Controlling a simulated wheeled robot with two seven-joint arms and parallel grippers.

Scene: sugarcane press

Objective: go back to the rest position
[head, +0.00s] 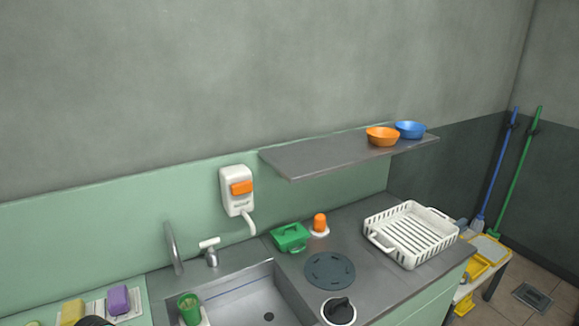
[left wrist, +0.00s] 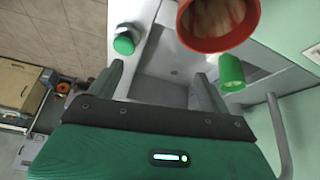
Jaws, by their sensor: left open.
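My left gripper (left wrist: 160,80) shows in the left wrist view with its two grey fingers spread apart. Nothing is visible between the fingers, and the grey sink (left wrist: 170,65) lies beyond them. A dark shape at the bottom left edge of the head view is too cut off to identify. My right gripper shows in neither view.
The sink (head: 252,290) has a green cup (head: 189,308) at its left. A white dish rack (head: 412,236) and a green box (head: 290,237) stand on the counter. A shelf (head: 330,156) holds two bowls. A red container (left wrist: 218,22) is close beyond my fingers.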

